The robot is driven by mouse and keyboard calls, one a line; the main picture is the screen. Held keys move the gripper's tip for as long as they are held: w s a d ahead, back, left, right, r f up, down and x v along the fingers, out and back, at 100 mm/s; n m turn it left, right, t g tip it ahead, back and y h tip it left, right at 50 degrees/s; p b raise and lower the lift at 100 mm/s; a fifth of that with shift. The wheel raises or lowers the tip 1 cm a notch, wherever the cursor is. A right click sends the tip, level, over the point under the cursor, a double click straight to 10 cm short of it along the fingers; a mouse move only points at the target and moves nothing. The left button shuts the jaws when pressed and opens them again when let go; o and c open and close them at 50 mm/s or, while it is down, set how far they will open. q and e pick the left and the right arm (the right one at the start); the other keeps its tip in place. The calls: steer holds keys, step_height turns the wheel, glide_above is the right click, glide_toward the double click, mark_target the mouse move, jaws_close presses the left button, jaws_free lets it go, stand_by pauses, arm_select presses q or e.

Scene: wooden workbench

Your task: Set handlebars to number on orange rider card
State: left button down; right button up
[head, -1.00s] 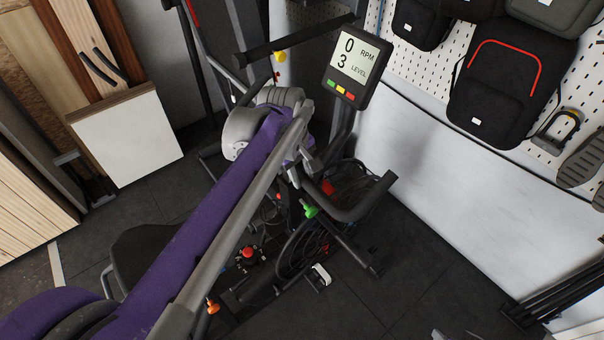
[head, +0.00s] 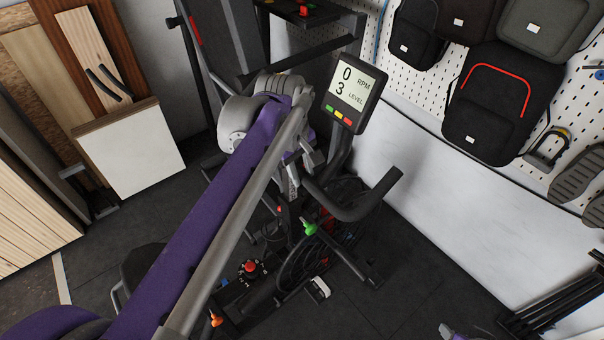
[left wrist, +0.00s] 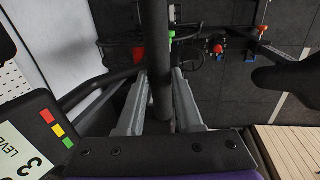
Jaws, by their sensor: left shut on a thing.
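The exercise bike's black handlebars (head: 366,207) show right of my left arm in the head view, below the console (head: 357,93), which reads 0 RPM and level 3. My left gripper (head: 297,178) is at the handlebars' left part, mostly hidden behind my arm. In the left wrist view my left gripper (left wrist: 156,112) is shut with a black bar of the handlebars (left wrist: 162,65) between its fingers. No orange rider card and no readable handlebar scale shows. A grey tip at the bottom edge looks like my right gripper (head: 446,330); its fingers cannot be made out.
A green knob (head: 310,228), a red knob (head: 250,266) with marks around it and an orange knob (head: 216,319) are on the bike. Backpacks (head: 495,95) hang on the pegboard at right. Boards (head: 130,145) lean at left.

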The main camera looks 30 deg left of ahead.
arm_select(q)
steer(key=shift+w+r, duration=0.1)
steer(key=shift+r, duration=0.2)
steer(key=c, duration=0.7)
jaws_free()
steer(key=shift+o, duration=0.6)
steer(key=shift+f, duration=0.1)
step_height(320, 180, up, 11)
steer(key=s, duration=0.2)
steer(key=shift+a+f, duration=0.15)
steer(key=shift+a, duration=0.25)
steer(key=shift+s+f, duration=0.1)
